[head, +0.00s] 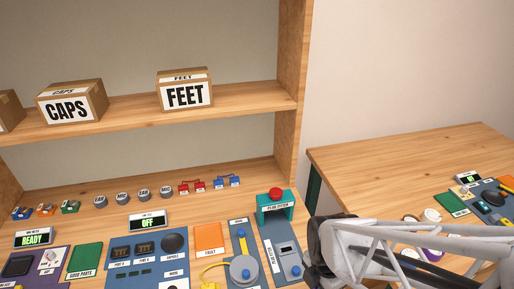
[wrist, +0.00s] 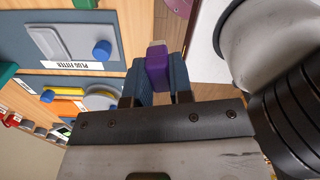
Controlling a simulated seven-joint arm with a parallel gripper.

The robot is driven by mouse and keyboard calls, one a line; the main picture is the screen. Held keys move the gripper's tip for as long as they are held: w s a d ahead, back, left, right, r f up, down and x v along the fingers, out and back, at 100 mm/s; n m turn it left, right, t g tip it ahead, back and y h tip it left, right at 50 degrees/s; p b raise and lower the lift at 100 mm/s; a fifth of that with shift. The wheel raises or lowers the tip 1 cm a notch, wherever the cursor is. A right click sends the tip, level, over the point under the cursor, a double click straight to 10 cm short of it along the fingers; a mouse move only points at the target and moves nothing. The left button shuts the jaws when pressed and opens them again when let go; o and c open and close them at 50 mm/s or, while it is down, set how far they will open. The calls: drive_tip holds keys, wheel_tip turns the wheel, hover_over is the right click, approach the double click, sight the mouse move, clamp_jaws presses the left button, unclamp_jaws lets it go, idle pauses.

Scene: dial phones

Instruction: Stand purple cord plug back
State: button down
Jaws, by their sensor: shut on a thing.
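In the wrist view my gripper (wrist: 158,75) is shut on a small purple plug (wrist: 158,70), held between its two blue-grey fingers. A paler end of the plug sticks out past the fingertips. Its lower part is hidden between the fingers, and I cannot see a cord running from it. The gripper is over the gap beside the wooden bench, near the blue plug fitter (wrist: 60,52) board. In the head view my gripper is not visible; only my arm shows at the lower right. A purple ring-shaped thing (head: 431,255) lies partly behind my arm on the right table.
The plug fitter (head: 281,256) stands at the bench's right end, near a teal press with a red button (head: 275,197). A second table (head: 400,165) at right holds coils and boards. Its left half is clear. A shelf above carries CAPS (head: 68,108) and FEET (head: 185,95) boxes.

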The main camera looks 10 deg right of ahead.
drive_tip(key=shift+d+f+n, duration=0.15)
drive_tip(key=shift+d+n, duration=0.75)
drive_tip(key=shift+d, duration=0.1)
drive_tip(key=shift+w, duration=0.1)
drive_tip(key=w+d, duration=0.1)
drive_tip(key=w, duration=0.4)
drive_tip(key=w+d+f, duration=0.1)
drive_tip(key=w, duration=0.4)
drive_tip(key=w+d, duration=0.2)
drive_tip(key=w, duration=0.3)
drive_tip(key=shift+w+f, duration=0.15)
drive_tip(key=shift+f, duration=0.1)
drive_tip(key=shift+f, duration=1.75)
drive_tip(key=shift+f, duration=0.1)
drive_tip(key=c, duration=1)
unclamp_jaws()
